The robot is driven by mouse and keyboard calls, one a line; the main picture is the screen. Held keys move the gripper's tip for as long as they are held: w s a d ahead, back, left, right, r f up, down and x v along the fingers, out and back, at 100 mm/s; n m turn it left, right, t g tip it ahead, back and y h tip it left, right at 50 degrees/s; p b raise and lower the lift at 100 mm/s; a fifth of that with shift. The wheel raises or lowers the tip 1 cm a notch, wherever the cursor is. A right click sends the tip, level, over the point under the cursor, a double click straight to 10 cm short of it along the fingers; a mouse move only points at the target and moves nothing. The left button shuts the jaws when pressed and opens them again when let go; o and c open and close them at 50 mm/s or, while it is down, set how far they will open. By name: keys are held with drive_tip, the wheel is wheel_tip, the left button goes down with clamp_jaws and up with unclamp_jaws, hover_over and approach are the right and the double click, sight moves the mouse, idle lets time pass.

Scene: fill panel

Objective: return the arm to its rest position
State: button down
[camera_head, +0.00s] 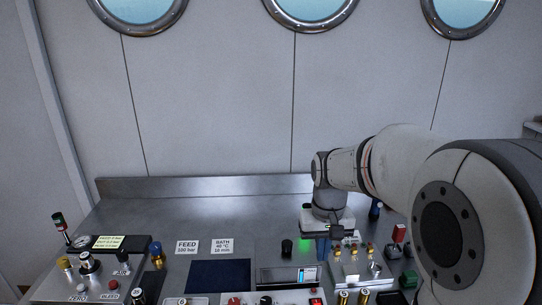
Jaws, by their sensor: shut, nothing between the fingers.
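My arm reaches in from the right side of the head view, large in the foreground, and extends over the metal panel (150,203). My gripper (322,246) points down at the arm's far end, above the middle right of the panel. I cannot tell how high the fingertips are above the panel.
Below and right of my gripper stand several small brass fittings (353,254). A black knob (287,248) is to its left. A dark blue mat (219,276), FEED sign (187,247) and BATH sign (222,246) lie further left. A gauge block (100,243) is at far left. The panel's back is clear.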

drive_tip(key=s+r+t, duration=0.2)
drive_tip(key=s+t, duration=0.2)
drive_tip(key=s, duration=1.1)
drive_tip(key=w+f+g+b, duration=0.25)
drive_tip(key=w+g, duration=0.35)
drive_tip(key=w, duration=1)
drive_tip(key=s+f, duration=0.1)
drive_tip(key=f, duration=0.3)
drive_tip(key=s+f+p, duration=0.1)
drive_tip(key=f, duration=0.4)
drive_tip(key=s+f+p, duration=0.1)
drive_tip(key=f, duration=0.3)
drive_tip(key=shift+a+f, duration=0.2)
drive_tip(key=shift+f, duration=0.2)
